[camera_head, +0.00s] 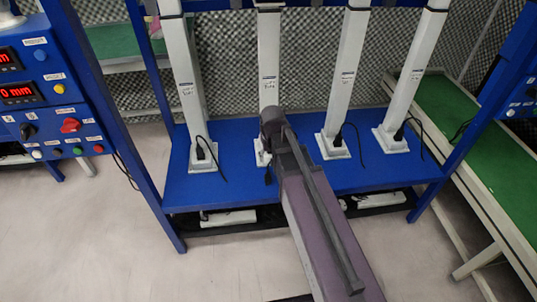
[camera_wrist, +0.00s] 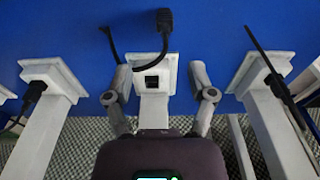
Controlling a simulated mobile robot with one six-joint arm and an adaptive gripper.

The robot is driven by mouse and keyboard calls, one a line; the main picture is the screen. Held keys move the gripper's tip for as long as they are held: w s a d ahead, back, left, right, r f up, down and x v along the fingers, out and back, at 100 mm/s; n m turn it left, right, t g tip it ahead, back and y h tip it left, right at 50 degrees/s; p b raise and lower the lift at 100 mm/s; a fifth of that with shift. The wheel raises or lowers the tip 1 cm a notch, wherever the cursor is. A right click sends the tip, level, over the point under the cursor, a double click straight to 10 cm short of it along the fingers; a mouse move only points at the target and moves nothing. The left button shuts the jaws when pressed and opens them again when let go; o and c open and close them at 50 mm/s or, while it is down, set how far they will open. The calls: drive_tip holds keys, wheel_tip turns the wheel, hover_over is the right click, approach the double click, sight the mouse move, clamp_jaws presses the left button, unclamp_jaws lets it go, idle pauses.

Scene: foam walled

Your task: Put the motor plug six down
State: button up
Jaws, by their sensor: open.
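A black plug (camera_wrist: 165,20) on a black cable lies on the blue platform (camera_wrist: 215,20) in the wrist view, apart from the grey column foot (camera_wrist: 172,66) with its dark, empty square socket (camera_wrist: 152,82). In the head view the plug (camera_head: 268,177) shows as a small dark shape beside the second column's foot. My gripper (camera_wrist: 161,77) is open and empty, its two fingers on either side of that foot. The plug lies beyond the fingertips. I cannot read which plug is number six. My arm hides much of this spot in the head view.
Neighbouring columns have black plugs in their feet, such as the left plug (camera_wrist: 36,90) and the right plug (camera_wrist: 275,84) with its raised cable. A blue frame post (camera_head: 110,110) and a control panel (camera_head: 45,95) stand at left. Green-topped benches (camera_head: 475,135) flank the platform.

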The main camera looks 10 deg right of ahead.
drive_tip(key=s+d+g, duration=0.1)
drive_tip(key=s+d, duration=0.3)
drive_tip(key=s, duration=0.7)
drive_tip(key=shift+d, duration=0.3)
wheel_tip(320, 180, up, 31)
drive_tip(key=p, duration=3.1)
